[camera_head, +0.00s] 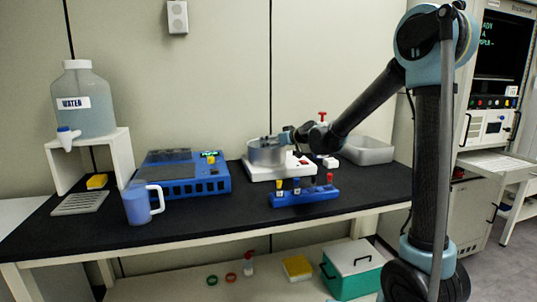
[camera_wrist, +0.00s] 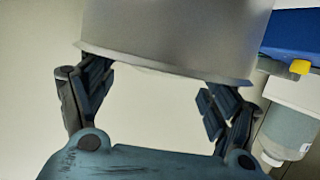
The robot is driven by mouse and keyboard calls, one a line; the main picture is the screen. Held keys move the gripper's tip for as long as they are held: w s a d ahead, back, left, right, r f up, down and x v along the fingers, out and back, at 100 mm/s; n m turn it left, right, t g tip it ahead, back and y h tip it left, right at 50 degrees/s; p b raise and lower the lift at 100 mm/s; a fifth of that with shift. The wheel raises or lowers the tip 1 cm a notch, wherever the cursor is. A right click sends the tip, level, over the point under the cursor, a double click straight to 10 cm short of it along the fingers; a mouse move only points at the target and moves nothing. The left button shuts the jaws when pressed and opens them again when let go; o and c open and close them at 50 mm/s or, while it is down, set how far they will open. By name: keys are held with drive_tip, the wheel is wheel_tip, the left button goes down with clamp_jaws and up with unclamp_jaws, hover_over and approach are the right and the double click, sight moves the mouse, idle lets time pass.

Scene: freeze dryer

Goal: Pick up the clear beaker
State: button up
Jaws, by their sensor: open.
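A wide grey cylinder (camera_head: 267,153), which seems to be the clear beaker, stands upright on a white plate device (camera_head: 286,170) on the black bench. It looks greyish rather than fully clear. In the wrist view the beaker (camera_wrist: 175,35) fills the upper middle, with its edge crossing near the fingertips. My gripper (camera_head: 277,139) is at the beaker's upper right side in the head view. In the wrist view my gripper (camera_wrist: 157,82) is open, with a finger on either side and a gap between them. I cannot tell whether a finger touches the beaker.
A blue rack with coloured vials (camera_head: 305,196) sits in front of the white device. A blue machine (camera_head: 178,174), a blue mug (camera_head: 143,204) and a water jug (camera_head: 83,103) on a white stand are to the left. A grey bin (camera_head: 368,150) is at right.

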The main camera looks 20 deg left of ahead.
drive_tip(key=shift+x, duration=2.25)
drive_tip(key=c, duration=1.8)
drive_tip(key=shift+o, duration=0.2)
drive_tip(key=shift+r, duration=0.1)
drive_tip(key=shift+w+r, duration=0.1)
